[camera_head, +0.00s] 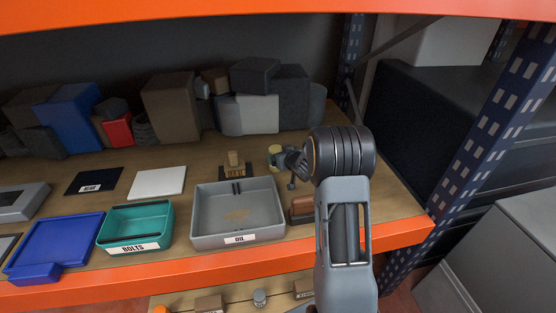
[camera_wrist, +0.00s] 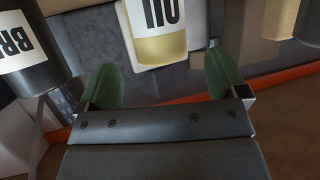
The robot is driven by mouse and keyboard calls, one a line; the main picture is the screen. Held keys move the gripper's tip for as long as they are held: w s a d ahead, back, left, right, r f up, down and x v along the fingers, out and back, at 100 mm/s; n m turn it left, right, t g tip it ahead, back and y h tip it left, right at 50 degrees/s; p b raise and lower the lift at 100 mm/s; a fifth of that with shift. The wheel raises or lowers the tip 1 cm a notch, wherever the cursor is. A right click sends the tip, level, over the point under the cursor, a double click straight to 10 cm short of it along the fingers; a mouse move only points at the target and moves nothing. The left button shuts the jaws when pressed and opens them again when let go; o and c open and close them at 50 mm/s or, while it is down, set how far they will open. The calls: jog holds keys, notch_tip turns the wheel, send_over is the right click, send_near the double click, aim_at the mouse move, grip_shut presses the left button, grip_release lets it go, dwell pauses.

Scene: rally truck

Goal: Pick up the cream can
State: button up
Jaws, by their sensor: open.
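The cream can (camera_wrist: 155,45) has a white label with black letters reading OIL, upside down in the wrist view. It lies just beyond my open gripper (camera_wrist: 162,80), between the lines of the two green fingertips, with gaps at both sides. Its upper part is cut off by the frame edge. In the head view the can (camera_head: 273,154) shows as a small pale yellow shape on the wooden shelf, partly covered by my gripper (camera_head: 292,163). Nothing is held between the fingers.
A black can (camera_wrist: 28,60) with a white BR label is close on the left in the wrist view. Boxes (camera_head: 170,105) line the back.

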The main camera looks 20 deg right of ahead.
aim_at(276, 151)
jog(key=shift+x, duration=2.65)
jog(key=shift+c, duration=0.4)
jog(key=shift+r, duration=0.1)
jog(key=c, duration=1.1)
